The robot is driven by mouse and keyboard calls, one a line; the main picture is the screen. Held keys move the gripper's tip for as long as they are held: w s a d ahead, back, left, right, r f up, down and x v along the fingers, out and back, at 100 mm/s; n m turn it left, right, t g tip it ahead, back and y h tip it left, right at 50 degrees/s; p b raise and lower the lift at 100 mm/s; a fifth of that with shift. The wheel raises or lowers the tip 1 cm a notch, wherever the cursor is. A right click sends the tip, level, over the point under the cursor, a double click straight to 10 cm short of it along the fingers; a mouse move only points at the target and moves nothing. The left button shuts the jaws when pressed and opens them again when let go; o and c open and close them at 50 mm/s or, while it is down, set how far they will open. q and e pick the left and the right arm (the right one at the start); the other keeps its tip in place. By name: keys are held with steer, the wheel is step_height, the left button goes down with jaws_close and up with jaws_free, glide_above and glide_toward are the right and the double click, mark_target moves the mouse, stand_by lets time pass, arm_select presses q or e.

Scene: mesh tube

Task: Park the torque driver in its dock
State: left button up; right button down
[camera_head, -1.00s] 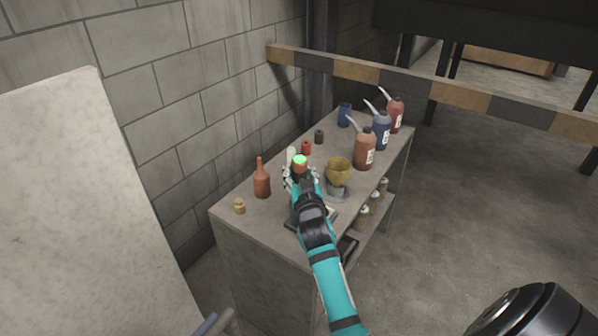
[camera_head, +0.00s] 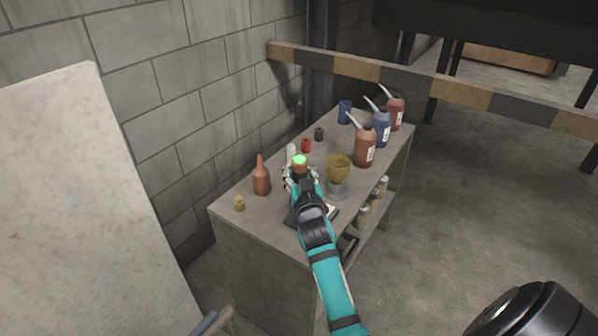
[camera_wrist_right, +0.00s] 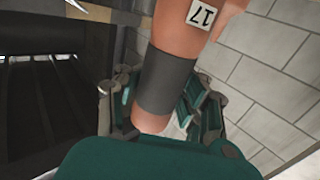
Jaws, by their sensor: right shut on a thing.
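The torque driver (camera_head: 300,166) has an orange body with a glowing green top. It stands roughly upright in my right gripper (camera_head: 299,182), over the workbench. In the right wrist view the driver's orange body (camera_wrist_right: 178,38) carries a dark grey band and a white tag reading 17. The right gripper's teal and grey fingers (camera_wrist_right: 165,105) are closed around it, below the tag. The driver's lower end is hidden by the gripper and arm in the head view. I cannot clearly identify the dock. My left gripper is not in view.
On the workbench (camera_head: 245,217), a brown bottle (camera_head: 262,178) stands left of the gripper and a brass cup (camera_head: 338,167) close on its right. A dark flat base (camera_head: 295,217) lies partly under my arm. Spouted bottles (camera_head: 364,147) stand farther back. A block wall (camera_head: 150,100) runs along the left.

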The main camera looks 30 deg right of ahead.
steer(key=shift+f+b, duration=0.7)
steer(key=shift+f, duration=0.15)
stand_by(0.8)
steer(key=c, duration=0.7)
jaws_free()
steer(key=shift+f, duration=0.15)
